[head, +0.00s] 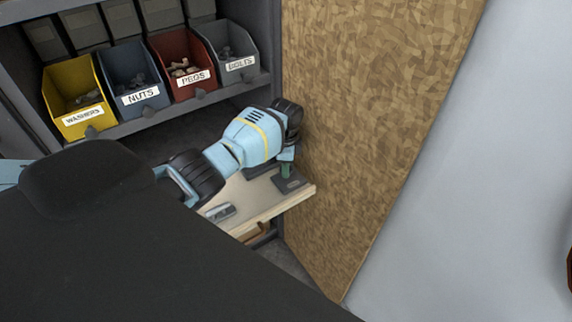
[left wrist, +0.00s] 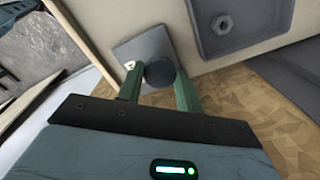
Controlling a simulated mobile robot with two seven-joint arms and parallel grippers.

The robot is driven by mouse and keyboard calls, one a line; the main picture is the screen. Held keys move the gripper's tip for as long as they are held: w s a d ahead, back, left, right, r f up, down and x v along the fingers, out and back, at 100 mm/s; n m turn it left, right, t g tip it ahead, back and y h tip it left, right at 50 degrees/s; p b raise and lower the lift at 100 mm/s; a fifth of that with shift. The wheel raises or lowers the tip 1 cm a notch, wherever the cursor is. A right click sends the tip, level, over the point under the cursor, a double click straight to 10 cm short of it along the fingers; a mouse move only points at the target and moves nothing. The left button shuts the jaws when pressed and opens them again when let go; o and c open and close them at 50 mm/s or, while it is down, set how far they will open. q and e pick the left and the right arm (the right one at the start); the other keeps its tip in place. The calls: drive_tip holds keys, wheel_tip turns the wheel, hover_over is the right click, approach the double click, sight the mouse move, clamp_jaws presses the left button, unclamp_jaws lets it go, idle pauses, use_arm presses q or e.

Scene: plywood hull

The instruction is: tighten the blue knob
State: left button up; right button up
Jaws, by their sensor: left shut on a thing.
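A round knob (left wrist: 160,73), dark blue-grey in this light, sits on a small square grey plate (left wrist: 137,48) in the left wrist view. My left gripper (head: 287,170) points down at the wooden board (head: 262,205) in the head view. Its green fingers (left wrist: 158,88) stand on either side of the knob and are shut on it. In the head view the knob is hidden behind the fingers and cannot be made out. My right gripper is not in view.
Yellow (head: 76,97), blue (head: 135,82), red (head: 182,66) and grey (head: 227,52) bins stand on a shelf behind. A plywood panel (head: 370,110) rises close right of the gripper.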

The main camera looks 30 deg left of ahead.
use_arm(q)
drive_tip(key=shift+w+r, duration=0.1)
drive_tip(key=shift+r, duration=0.1)
idle(0.4)
drive_tip(key=o, duration=1)
drive_tip(key=shift+f, duration=0.1)
wheel_tip(320, 180, up, 7)
drive_tip(key=shift+p, duration=0.6)
drive_tip(key=shift+r, duration=0.45)
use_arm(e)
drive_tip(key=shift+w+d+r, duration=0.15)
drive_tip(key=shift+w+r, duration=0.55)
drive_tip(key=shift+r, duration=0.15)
use_arm(q)
drive_tip(key=shift+d+f, duration=0.1)
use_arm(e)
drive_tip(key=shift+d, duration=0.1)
